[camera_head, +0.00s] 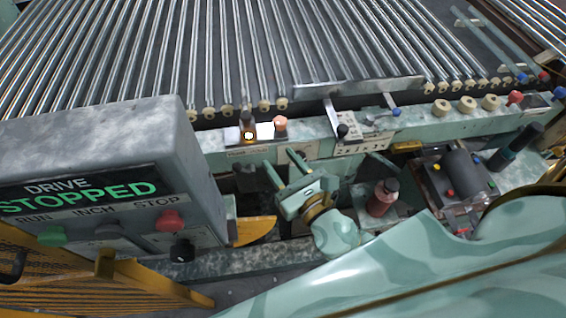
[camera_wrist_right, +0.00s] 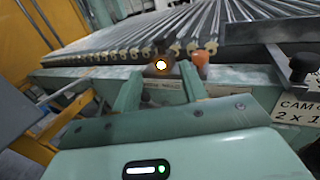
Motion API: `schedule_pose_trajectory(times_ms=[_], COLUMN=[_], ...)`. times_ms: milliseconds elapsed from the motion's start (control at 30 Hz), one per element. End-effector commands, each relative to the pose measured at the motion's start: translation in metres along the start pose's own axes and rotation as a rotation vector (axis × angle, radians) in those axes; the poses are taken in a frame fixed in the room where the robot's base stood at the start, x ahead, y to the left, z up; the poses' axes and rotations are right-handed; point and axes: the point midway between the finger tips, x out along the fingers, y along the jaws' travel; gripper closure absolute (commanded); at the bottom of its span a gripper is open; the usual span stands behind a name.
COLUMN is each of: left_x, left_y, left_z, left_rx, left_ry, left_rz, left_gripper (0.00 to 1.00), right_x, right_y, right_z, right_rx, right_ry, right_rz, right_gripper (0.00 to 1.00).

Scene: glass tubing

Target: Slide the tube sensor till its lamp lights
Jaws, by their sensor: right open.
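The tube sensor (camera_head: 247,119) is a small dark block on the machine's front rail, below the tube ends. An orange knob (camera_head: 280,123) stands just right of the sensor and shows in the wrist view (camera_wrist_right: 201,59). My right gripper (camera_head: 284,166) is open and empty, in front of the rail and apart from the sensor. In the wrist view its fingers (camera_wrist_right: 159,84) frame the lamp from the near side. My left gripper is out of view.
A grey drive box (camera_head: 92,170) reading STOPPED, with buttons, stands at the left. A bracket with a black knob (camera_head: 342,131) is right of the sensor. A red-brown bottle (camera_head: 382,198) and a dark motor (camera_head: 462,171) stand at the right. Metal tubes (camera_head: 230,60) fill the back.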

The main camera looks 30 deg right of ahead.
Motion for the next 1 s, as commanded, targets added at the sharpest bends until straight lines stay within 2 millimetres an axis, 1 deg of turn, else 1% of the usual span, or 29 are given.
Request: schedule_pose_trajectory(times_ms=[200,233,267,300,367,433,467,500,567,600,667,700,767,800,833,900,1000], left_x=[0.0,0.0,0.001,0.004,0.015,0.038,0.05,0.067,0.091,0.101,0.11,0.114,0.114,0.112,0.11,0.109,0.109], left_y=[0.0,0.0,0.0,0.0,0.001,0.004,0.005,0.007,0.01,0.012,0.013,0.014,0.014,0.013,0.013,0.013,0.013], left_z=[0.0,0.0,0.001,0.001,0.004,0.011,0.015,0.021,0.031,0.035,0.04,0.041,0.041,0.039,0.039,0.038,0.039], left_rx=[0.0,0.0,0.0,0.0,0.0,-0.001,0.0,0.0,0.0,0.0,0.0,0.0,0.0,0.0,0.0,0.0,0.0], left_ry=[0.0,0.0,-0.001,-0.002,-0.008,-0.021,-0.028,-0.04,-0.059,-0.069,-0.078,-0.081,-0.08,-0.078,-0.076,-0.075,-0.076], left_rz=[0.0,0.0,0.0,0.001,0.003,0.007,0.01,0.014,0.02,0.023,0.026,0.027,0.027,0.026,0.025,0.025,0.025], left_gripper=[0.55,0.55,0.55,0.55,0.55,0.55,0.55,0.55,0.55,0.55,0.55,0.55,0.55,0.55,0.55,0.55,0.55], right_x=[-0.001,-0.001,0.0,0.001,0.005,0.016,0.022,0.032,0.045,0.051,0.056,0.056,0.053,0.05,0.048,0.044,0.047], right_y=[0.0,0.0,0.0,0.0,-0.003,-0.012,-0.017,-0.023,-0.026,-0.024,-0.017,-0.011,-0.001,0.005,0.01,0.018,0.021], right_z=[0.0,0.0,-0.001,-0.004,-0.013,-0.027,-0.033,-0.042,-0.052,-0.052,-0.046,-0.038,-0.024,-0.013,-0.006,0.002,0.003], right_rx=[0.0,0.0,0.0,-0.001,-0.008,-0.011,0.016,0.102,0.345,0.532,0.811,0.986,1.226,1.365,1.457,1.632,1.708], right_ry=[0.0,0.0,0.0,-0.002,-0.008,-0.029,-0.032,-0.025,0.006,0.033,0.081,0.115,0.17,0.207,0.233,0.291,0.312], right_rz=[0.0,0.0,0.0,0.0,0.001,-0.002,-0.001,0.011,0.056,0.097,0.162,0.206,0.264,0.296,0.316,0.347,0.354], right_gripper=[0.57,0.62,0.71,0.82,0.98,1.0,1.0,1.0,1.0,1.0,1.0,1.0,1.0,1.0,1.0,1.0,1.0])
